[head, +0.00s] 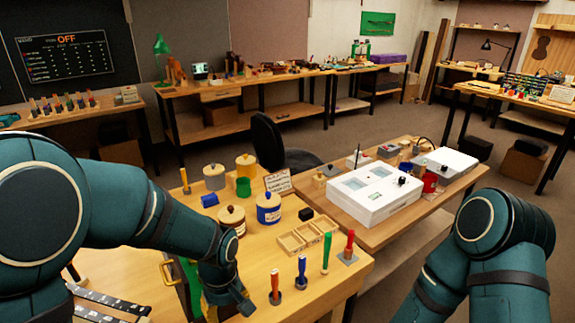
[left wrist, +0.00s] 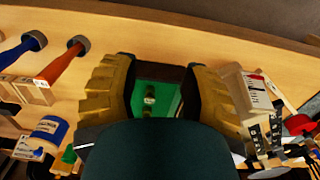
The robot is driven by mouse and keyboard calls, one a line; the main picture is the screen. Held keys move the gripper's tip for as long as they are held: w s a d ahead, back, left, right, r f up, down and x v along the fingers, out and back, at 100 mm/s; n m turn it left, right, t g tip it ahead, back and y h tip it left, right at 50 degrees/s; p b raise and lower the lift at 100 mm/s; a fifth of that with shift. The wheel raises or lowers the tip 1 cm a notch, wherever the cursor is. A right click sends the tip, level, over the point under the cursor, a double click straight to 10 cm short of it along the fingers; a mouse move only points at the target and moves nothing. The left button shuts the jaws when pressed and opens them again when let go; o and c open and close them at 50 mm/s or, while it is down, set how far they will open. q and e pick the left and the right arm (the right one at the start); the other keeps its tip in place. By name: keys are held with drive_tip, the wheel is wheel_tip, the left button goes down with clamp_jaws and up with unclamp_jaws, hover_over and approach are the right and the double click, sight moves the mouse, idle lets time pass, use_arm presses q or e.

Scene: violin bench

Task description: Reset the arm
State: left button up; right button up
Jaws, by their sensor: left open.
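My left arm reaches in from the left of the head view. Its gripper (head: 230,300) points down near the front edge of the wooden bench (head: 345,272). In the left wrist view the two yellowish fingers of this gripper (left wrist: 163,92) stand apart. A green surface with a small metallic knob (left wrist: 149,99) shows between them, and I cannot tell whether they touch it. A green piece (head: 190,280) also shows beside the gripper in the head view. My right arm (head: 495,255) is at the right, and its gripper is out of the picture.
Upright tools with orange (head: 274,285), blue (head: 301,270), green (head: 326,252) and red (head: 349,243) handles stand right of my left gripper. Lidded jars (head: 269,208) and a wooden compartment tray (head: 300,238) lie behind. A white machine (head: 372,195) is on the neighbouring table.

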use_arm(q)
drive_tip(key=s+d+f+m+h, duration=0.1)
drive_tip(key=s+f+m+h, duration=0.1)
drive_tip(key=s+f, duration=0.3)
drive_tip(key=s+d+f+m+t+h, duration=0.1)
drive_tip(key=s+f, duration=0.4)
drive_tip(key=f, duration=0.9)
drive_tip(key=shift+s+d+f+m+t+h, duration=0.15)
drive_tip(key=shift+d+f+m+t+h, duration=0.3)
drive_tip(key=shift+m, duration=0.65)
use_arm(e)
drive_tip(key=shift+s+d, duration=0.15)
drive_tip(key=shift+s, duration=0.05)
use_arm(q)
drive_tip(key=shift+o, duration=0.3)
drive_tip(key=shift+d+r+g, duration=0.1)
drive_tip(key=shift+r+g, duration=0.15)
